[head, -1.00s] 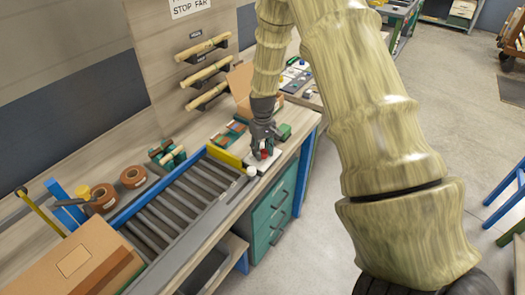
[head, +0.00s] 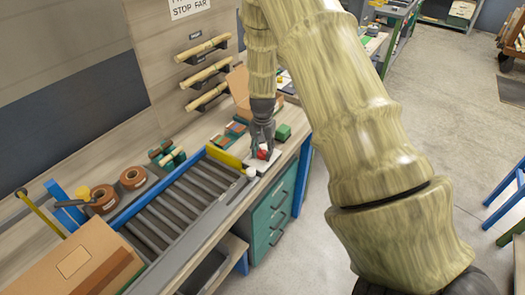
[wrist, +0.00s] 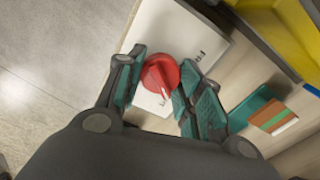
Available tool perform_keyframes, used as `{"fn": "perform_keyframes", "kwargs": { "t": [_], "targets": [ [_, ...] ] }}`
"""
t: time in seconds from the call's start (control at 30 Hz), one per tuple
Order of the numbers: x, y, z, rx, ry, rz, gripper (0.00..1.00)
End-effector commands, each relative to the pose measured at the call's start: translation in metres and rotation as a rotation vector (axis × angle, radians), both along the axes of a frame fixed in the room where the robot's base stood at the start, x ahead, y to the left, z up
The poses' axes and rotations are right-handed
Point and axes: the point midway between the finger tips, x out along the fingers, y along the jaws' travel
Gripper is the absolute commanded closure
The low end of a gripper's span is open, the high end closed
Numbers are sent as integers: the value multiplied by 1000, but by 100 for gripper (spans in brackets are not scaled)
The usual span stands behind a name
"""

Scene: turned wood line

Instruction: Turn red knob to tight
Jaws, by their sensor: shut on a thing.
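The red knob (wrist: 161,74) is round with a pale pointer mark and sits on a white plate (wrist: 150,30) with dark lettering, partly hidden by my fingers. In the wrist view the pointer is aimed down toward the lower lettering, which is too blurred to read. My gripper (wrist: 158,88) has its two teal-padded fingers on either side of the knob, shut on it. In the head view the red knob (head: 262,154) shows at the bench's front edge, below my gripper (head: 261,146), which comes down from above.
A roller conveyor (head: 165,205) with a yellow stop bar (head: 223,156) lies left of the plate. A green block (head: 283,132) sits behind at right. Green drawers (head: 270,215) are under the bench.

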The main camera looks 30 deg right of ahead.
Motion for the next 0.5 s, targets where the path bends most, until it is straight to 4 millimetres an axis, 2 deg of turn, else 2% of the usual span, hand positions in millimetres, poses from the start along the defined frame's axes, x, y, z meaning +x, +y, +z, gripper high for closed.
{"fn": "perform_keyframes", "kwargs": {
  "t": [0.2,0.5],
  "targets": [
    [2,-1,2,-2,-4,-97,88],
    [2,-1,2,-2,-4,-150,87]
  ]
}}
